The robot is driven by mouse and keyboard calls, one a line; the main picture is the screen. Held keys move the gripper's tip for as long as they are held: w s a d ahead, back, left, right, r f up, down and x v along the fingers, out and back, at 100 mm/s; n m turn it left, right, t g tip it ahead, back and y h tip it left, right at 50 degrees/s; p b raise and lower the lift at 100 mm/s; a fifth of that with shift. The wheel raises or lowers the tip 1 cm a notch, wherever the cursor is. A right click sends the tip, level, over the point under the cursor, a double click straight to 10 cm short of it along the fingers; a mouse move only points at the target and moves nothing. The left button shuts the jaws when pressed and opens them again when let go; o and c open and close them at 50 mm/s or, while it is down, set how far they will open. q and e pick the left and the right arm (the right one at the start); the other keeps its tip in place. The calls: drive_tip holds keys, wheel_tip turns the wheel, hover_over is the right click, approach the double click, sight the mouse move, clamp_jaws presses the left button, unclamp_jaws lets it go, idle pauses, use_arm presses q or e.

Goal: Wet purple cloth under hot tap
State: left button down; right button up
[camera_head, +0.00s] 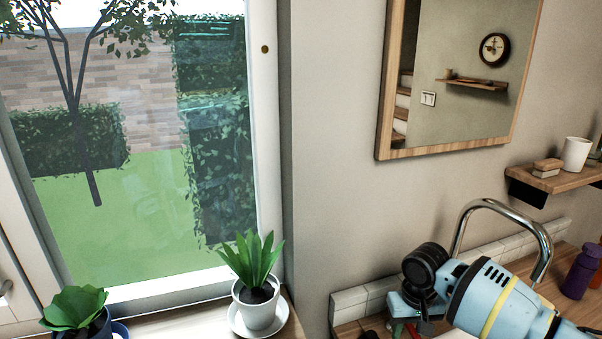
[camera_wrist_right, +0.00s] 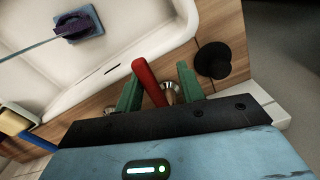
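In the right wrist view a folded purple cloth (camera_wrist_right: 92,17) lies in the white sink basin (camera_wrist_right: 150,35). A thin pale line runs from the left edge to the cloth; I cannot tell for certain that it is water. A red tap lever (camera_wrist_right: 146,76) stands between the green fingers of my right gripper (camera_wrist_right: 158,85), closer to the left finger. A gap shows on its other side, so the gripper looks open around it. In the head view my right gripper (camera_head: 408,322) is low, left of the arched chrome spout (camera_head: 505,207). My left gripper is out of view.
A black round knob (camera_wrist_right: 213,60) sits beside the right finger. A purple bottle (camera_head: 581,272) stands on the counter right of the spout. A shelf (camera_head: 555,181) with a white cup (camera_head: 576,154) is above. A potted plant (camera_head: 256,309) stands on the windowsill.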

idle(0.3)
drive_tip(key=shift+a+m+p, duration=0.3)
drive_tip(key=shift+m, duration=0.2)
drive_tip(key=shift+a+m, duration=0.35)
drive_tip(key=shift+m, duration=0.15)
drive_tip(key=shift+w+a+m, duration=0.1)
drive_tip(key=shift+a+m, duration=0.15)
drive_tip(key=shift+m, duration=0.25)
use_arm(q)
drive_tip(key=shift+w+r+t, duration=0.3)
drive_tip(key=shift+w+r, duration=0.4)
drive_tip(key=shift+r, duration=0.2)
use_arm(e)
drive_tip(key=shift+a, duration=0.1)
drive_tip(key=shift+a+m, duration=0.1)
drive_tip(key=shift+m, duration=0.2)
drive_tip(key=shift+w+a+m, duration=0.2)
drive_tip(key=shift+a+m, duration=0.25)
drive_tip(key=shift+m, duration=0.45)
drive_tip(key=shift+s+d+n, duration=0.15)
drive_tip(key=shift+d+n, duration=0.3)
drive_tip(key=shift+n, duration=0.35)
drive_tip(key=shift+s+d+n, duration=0.1)
drive_tip(key=shift+d+n, duration=0.35)
drive_tip(key=shift+n, duration=0.35)
